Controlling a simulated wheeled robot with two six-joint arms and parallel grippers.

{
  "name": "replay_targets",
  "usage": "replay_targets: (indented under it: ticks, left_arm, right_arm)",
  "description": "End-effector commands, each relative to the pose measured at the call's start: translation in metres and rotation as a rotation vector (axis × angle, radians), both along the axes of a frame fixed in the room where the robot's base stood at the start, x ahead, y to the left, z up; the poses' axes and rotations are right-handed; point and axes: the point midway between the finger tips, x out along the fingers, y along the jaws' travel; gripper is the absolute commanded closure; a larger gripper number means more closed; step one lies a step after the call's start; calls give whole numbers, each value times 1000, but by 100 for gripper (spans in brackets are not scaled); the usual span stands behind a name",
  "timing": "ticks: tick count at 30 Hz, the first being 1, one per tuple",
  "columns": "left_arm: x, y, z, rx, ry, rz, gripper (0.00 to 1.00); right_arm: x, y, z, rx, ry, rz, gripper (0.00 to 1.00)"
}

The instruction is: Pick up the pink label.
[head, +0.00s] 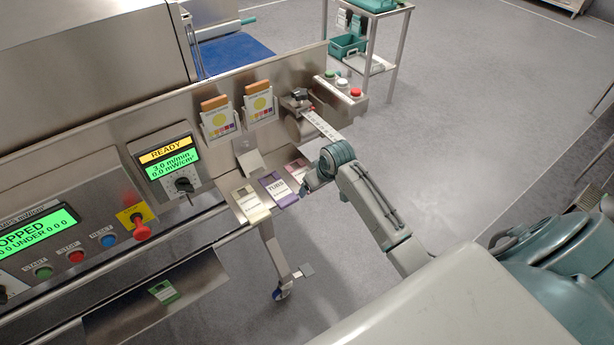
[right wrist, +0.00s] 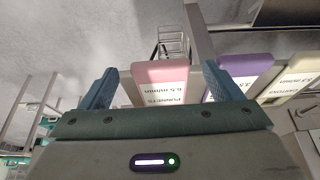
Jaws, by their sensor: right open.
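The pink label (head: 295,167) is a small card with a pink top edge. It lies at the right end of a row of cards on the steel shelf, partly hidden by my gripper in the head view. In the right wrist view the pink label (right wrist: 160,74) shows between my fingers, with printed text on its pale face. My right gripper (head: 306,186) is open and close to the label's right side; its two fingers (right wrist: 159,72) stand apart on either side of it. I cannot tell whether they touch it. My left gripper is not in view.
A purple card (head: 279,190) lies beside the pink one, then a cream card (head: 250,203). Chart holders (head: 220,119) stand on the steel panel behind. A control box with buttons (head: 341,86) and a readout panel (head: 169,163) flank the shelf. Open floor lies to the right.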

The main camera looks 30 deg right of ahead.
Motion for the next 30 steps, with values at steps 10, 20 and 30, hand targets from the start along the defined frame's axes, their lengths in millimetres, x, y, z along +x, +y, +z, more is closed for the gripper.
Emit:
replay_targets:
  ticks: [10,20,30]
  left_arm:
    - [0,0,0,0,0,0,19]
    - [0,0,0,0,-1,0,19]
    - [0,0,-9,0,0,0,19]
  right_arm:
    - [1,0,-2,-1,-1,1,30]
    - [1,0,-2,-1,-1,1,62]
    - [2,-1,11,-2,-4,1,62]
